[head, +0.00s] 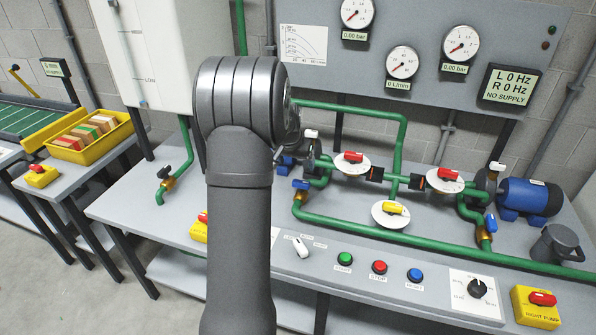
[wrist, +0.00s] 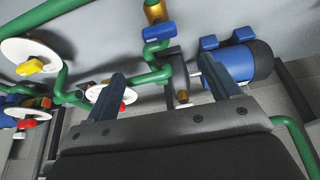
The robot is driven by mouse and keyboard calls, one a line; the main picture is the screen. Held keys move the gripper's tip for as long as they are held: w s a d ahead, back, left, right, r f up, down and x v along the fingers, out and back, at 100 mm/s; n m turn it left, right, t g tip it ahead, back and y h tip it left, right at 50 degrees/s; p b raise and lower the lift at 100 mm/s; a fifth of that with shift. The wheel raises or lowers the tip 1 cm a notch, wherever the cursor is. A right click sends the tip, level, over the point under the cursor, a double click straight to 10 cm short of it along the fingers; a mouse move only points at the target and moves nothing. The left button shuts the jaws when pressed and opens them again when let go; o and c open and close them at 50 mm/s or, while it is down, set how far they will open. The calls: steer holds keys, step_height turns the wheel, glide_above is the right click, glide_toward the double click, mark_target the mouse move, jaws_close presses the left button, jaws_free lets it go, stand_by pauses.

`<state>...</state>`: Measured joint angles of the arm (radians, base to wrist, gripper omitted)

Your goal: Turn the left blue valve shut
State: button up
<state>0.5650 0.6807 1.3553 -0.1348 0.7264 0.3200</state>
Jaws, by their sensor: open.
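The left blue valve (head: 301,184) has a small blue handle on the green pipe at the left pump, just right of my arm. In the wrist view the blue handle (wrist: 158,31) sits below a brass fitting near the top. It looks roughly crosswise to the pipe, but I cannot tell its exact angle. My gripper (wrist: 160,67) is open and empty, its two fingers spread apart. The handle lies beyond the fingertips and apart from them. In the head view my arm hides the fingers.
Red valves (head: 353,157) and a yellow valve (head: 395,208) stand on white discs to the right. The blue motor (wrist: 235,62) is near my right finger in the wrist view. The right blue valve (head: 491,223) is farther right. Push buttons (head: 380,267) line the bench front.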

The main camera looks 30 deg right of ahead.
mark_target(301, 182)
steer(key=shift+v, duration=2.1)
steer(key=shift+f, duration=0.15)
steer(key=x, duration=1.7)
steer(key=shift+f, duration=0.1)
steer(key=shift+a, duration=0.1)
